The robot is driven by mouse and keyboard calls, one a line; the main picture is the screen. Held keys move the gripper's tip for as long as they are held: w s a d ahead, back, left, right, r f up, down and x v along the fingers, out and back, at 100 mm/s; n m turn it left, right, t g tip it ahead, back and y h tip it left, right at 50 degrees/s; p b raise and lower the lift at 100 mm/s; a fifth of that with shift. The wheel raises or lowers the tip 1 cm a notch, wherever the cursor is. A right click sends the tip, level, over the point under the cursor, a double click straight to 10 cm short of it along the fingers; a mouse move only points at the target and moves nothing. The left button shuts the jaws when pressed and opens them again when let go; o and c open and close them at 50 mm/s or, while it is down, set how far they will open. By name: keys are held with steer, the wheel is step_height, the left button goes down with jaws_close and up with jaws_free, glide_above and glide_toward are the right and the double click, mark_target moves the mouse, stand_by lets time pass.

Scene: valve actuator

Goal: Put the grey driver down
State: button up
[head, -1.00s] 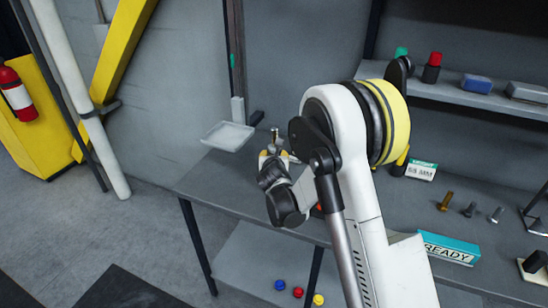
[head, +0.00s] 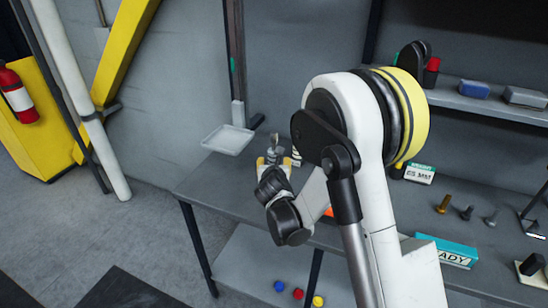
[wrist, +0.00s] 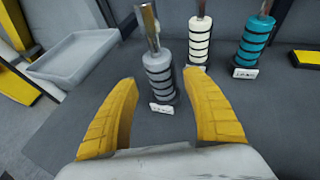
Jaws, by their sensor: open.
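The grey driver (wrist: 158,72) has a ringed grey handle and a metal shaft pointing up. It stands upright, or nearly so, on the grey bench, with a small white label at its foot. In the wrist view my gripper (wrist: 160,82) is open, its yellow fingers on either side of the near space before the driver, with a visible gap to each. In the head view my gripper (head: 277,161) is at the bench's left end, and the driver's metal shaft (head: 275,139) shows just above it; the handle is mostly hidden there.
A white driver (wrist: 200,42) and a teal driver (wrist: 252,42) stand right of the grey one, each with a label. An empty pale tray (wrist: 72,58) is to the left. Bolts (head: 444,204) and a teal box (head: 447,251) lie further right on the bench.

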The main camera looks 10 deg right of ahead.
steer(key=s+d+r+m+g, duration=0.2)
steer(key=s+r+m, duration=0.4)
steer(key=s+m, duration=0.35)
steer(key=s+d+r+m+g, duration=0.1)
steer(key=s+r+m+g, duration=0.1)
steer(key=s+r+m, duration=0.6)
steer(key=s+a+f+m+g+y, duration=0.1)
steer(key=s+f+m+g+y, duration=0.1)
steer(key=s+m, duration=1.4)
steer(key=s+y+p, duration=0.1)
steer(key=s, duration=0.2)
steer(key=shift+s+a, duration=0.15)
steer(key=shift+a, duration=0.2)
steer(key=shift+f, duration=0.15)
steer(key=shift+f+b, duration=0.5)
steer(key=shift+b, duration=0.15)
